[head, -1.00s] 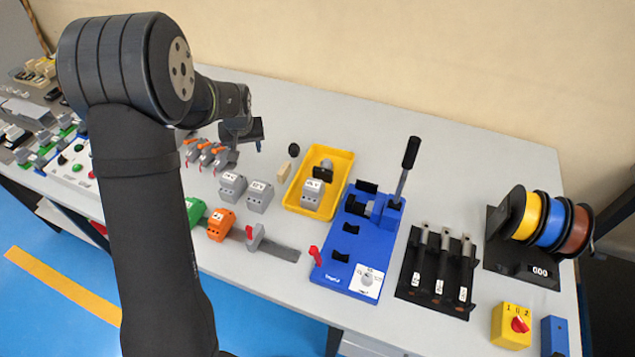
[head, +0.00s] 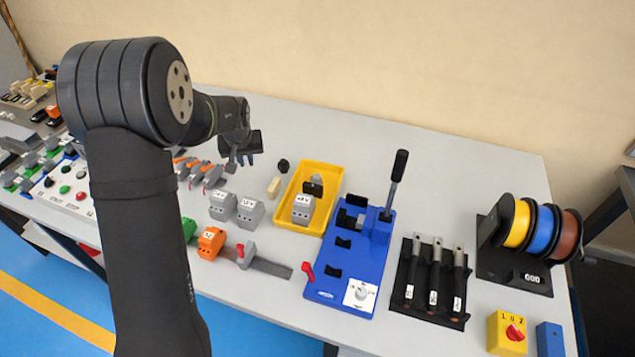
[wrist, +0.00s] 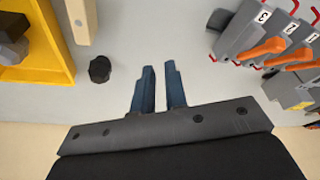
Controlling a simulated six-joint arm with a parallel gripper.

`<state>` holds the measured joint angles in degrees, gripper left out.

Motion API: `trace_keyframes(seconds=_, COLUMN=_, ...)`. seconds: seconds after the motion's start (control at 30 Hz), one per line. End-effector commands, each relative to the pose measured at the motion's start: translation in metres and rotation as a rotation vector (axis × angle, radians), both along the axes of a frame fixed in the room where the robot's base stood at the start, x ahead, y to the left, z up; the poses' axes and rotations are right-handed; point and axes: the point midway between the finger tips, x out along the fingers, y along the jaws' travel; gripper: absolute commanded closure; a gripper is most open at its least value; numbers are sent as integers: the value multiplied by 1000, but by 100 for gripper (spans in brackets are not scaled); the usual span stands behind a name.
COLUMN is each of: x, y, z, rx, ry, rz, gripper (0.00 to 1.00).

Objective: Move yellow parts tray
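The yellow parts tray (head: 332,178) stands on the grey table, left of the blue bender. It holds a grey block with a white label (head: 302,210) and a dark part (head: 314,187). In the wrist view the tray (wrist: 62,60) shows only in part at the upper left. My gripper (head: 243,163) is above the table, left of the tray and apart from it. In the wrist view its two blue fingers (wrist: 159,75) stand apart with a gap and nothing between them.
A black knob (wrist: 99,69) and a beige block (head: 274,187) lie between gripper and tray. Grey parts with orange levers (wrist: 270,48) are beside the gripper. The blue bender (head: 350,250) with its upright lever stands right of the tray. Cable spools (head: 540,228) are far right.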

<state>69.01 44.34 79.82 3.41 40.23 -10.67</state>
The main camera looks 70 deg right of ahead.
Motion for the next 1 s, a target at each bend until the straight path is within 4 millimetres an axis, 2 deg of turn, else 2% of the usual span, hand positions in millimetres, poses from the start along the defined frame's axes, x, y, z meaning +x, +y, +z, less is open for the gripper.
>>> trace_keyframes(seconds=0.1, x=-56, y=-47, z=13, rx=-16, ry=-5, rz=-169, gripper=100)
trace_keyframes(seconds=0.2, x=-111, y=-82, z=25, rx=-30, ry=-8, rz=-329, gripper=100)
trace_keyframes(seconds=0.3, x=-160, y=-108, z=37, rx=-45, ry=-11, rz=-466, gripper=100)
trace_keyframes(seconds=0.4, x=-196, y=-122, z=45, rx=-55, ry=-13, rz=-561, gripper=100)
trace_keyframes(seconds=0.5, x=-213, y=-129, z=49, rx=-60, ry=-13, rz=-609, gripper=100)
trace_keyframes(seconds=0.67, x=-217, y=-134, z=37, rx=-58, ry=-12, rz=-619, gripper=100)
trace_keyframes(seconds=1.0, x=-219, y=-155, z=-26, rx=-57, ry=-12, rz=-617, gripper=100)
